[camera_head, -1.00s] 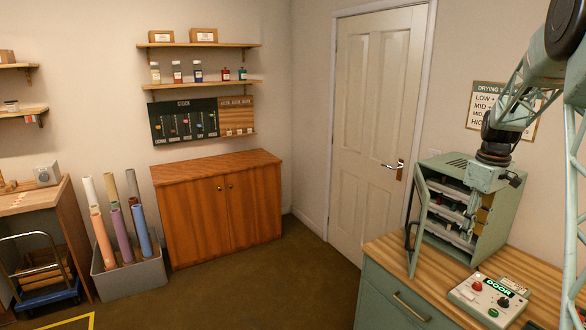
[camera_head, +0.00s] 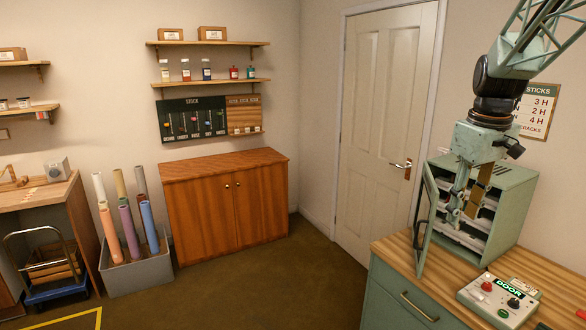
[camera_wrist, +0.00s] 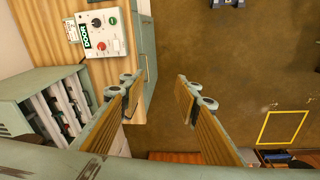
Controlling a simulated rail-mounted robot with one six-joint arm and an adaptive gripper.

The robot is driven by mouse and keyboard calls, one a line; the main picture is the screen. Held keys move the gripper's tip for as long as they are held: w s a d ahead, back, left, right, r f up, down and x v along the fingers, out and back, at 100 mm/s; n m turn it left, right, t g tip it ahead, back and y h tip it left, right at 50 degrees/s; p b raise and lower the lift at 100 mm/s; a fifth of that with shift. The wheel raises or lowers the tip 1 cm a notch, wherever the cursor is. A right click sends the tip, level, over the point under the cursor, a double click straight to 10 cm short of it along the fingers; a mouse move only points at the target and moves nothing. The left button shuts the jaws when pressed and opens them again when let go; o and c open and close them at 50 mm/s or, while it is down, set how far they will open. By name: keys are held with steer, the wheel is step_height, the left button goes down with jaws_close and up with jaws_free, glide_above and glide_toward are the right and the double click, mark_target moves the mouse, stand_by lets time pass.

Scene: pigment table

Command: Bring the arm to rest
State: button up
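My gripper (camera_head: 462,190) hangs pointing down in front of the green drying cabinet (camera_head: 512,205) in the head view. In the wrist view its two wood-lined fingers (camera_wrist: 160,88) stand wide apart with nothing between them; bare floor shows in the gap. The cabinet's door (camera_head: 427,225) stands open to the left, and several racks show inside. My gripper hides part of the cabinet's front. In the wrist view the cabinet (camera_wrist: 40,115) lies to the left of the fingers.
A control box with a lit DOOR label (camera_head: 498,298) sits on the wooden counter (camera_head: 395,250); it also shows in the wrist view (camera_wrist: 103,33). A wooden cupboard (camera_head: 225,210) and a bin of rolls (camera_head: 135,275) stand at the back left. The floor between is clear.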

steer(key=s+a+r+m+t+b, duration=0.1)
steer(key=s+a+r, duration=0.1)
steer(key=s+a, duration=0.55)
steer(key=s+a+r+m+b, duration=0.1)
steer(key=s+a, duration=0.4)
steer(key=s, duration=0.6)
steer(key=s+a+r+t, duration=0.1)
steer(key=s+a+r, duration=0.1)
steer(key=s+a, duration=0.65)
steer(key=s+f, duration=0.2)
steer(key=s, duration=0.4)
steer(key=s+a+f+m+b, duration=0.1)
steer(key=s+f, duration=0.1)
steer(key=s, duration=0.5)
steer(key=shift+a+f+y, duration=0.25)
steer(key=shift+f+y, duration=0.05)
steer(key=shift+f, duration=0.1)
steer(key=shift+w+a, duration=0.1)
steer(key=shift+a, duration=0.05)
